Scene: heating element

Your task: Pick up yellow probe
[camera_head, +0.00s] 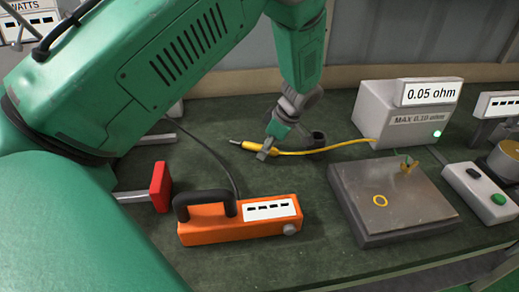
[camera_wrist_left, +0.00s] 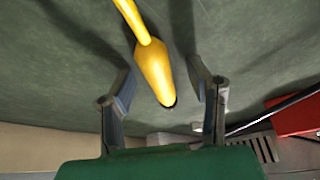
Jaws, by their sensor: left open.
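The yellow probe (camera_head: 258,148) is near the middle of the dark green bench, with a metal tip pointing left and a yellow cable running right to a grey meter box. My left gripper (camera_head: 291,146) is low over the probe, pointing down and open. In the left wrist view, the thick yellow body of the probe (camera_wrist_left: 153,66) lies between the two spread fingers of my left gripper (camera_wrist_left: 162,64), with a gap on each side. Its metal tip is hidden or too dark to tell there. My right gripper is not in view.
The grey meter box (camera_head: 375,112) reads 0.05 ohm. A metal plate (camera_head: 350,190) with a yellow ring sits right of centre. An orange handled device (camera_head: 215,228) and a red block (camera_head: 160,187) are in front. A button box (camera_head: 480,192) stands at right.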

